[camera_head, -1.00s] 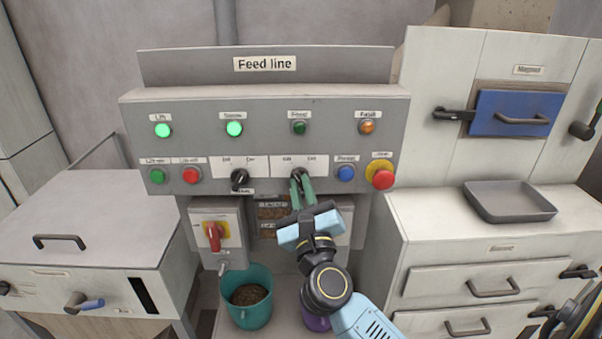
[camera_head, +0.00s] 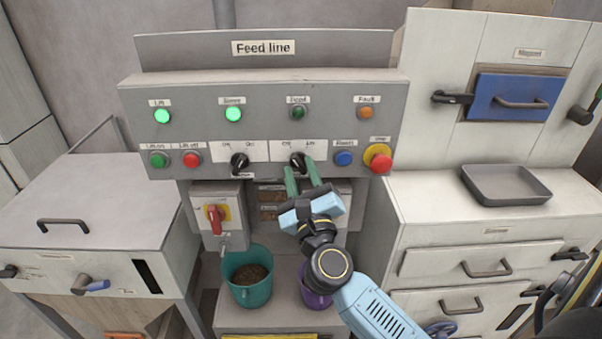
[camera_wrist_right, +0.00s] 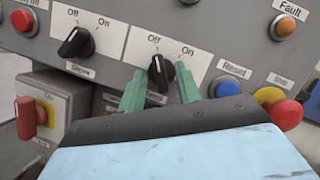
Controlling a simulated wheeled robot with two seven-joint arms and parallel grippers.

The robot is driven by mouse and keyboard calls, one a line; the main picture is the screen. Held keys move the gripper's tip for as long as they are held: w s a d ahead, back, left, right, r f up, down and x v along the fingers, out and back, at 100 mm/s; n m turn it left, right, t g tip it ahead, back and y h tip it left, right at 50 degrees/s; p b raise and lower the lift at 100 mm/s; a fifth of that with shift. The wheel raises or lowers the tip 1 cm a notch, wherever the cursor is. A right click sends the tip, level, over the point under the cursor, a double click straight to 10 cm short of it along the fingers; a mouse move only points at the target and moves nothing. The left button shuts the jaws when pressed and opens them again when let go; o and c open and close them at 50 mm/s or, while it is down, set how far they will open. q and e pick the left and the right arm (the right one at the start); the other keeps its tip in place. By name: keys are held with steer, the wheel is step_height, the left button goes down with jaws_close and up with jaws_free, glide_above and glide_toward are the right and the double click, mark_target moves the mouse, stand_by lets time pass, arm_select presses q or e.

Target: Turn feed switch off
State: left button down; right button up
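The feed switch (camera_head: 297,161) is a black rotary knob on the grey Feed line panel, under a white Off/On plate. In the right wrist view the knob (camera_wrist_right: 160,72) has its pointer turned up-left, toward Off. My right gripper (camera_head: 302,168) is open, with its green fingers apart. In the right wrist view the fingers are on either side of the knob's lower part, with gaps to it; I cannot tell how far they stand off the panel. The feed lamp (camera_head: 298,113) is dark green and unlit. My left gripper is not in view.
The sieve switch (camera_head: 239,162) is left of the feed switch. The blue reset button (camera_head: 343,158) and red stop button (camera_head: 379,161) are to its right. Lift (camera_head: 162,116) and sieve (camera_head: 233,114) lamps glow green. A red-handled isolator (camera_head: 215,217) and teal bucket (camera_head: 248,284) are below.

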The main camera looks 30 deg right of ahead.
steer(key=b+v, duration=0.4)
steer(key=v, duration=0.9)
steer(key=shift+s, duration=0.15)
steer(key=shift+a+f, duration=0.15)
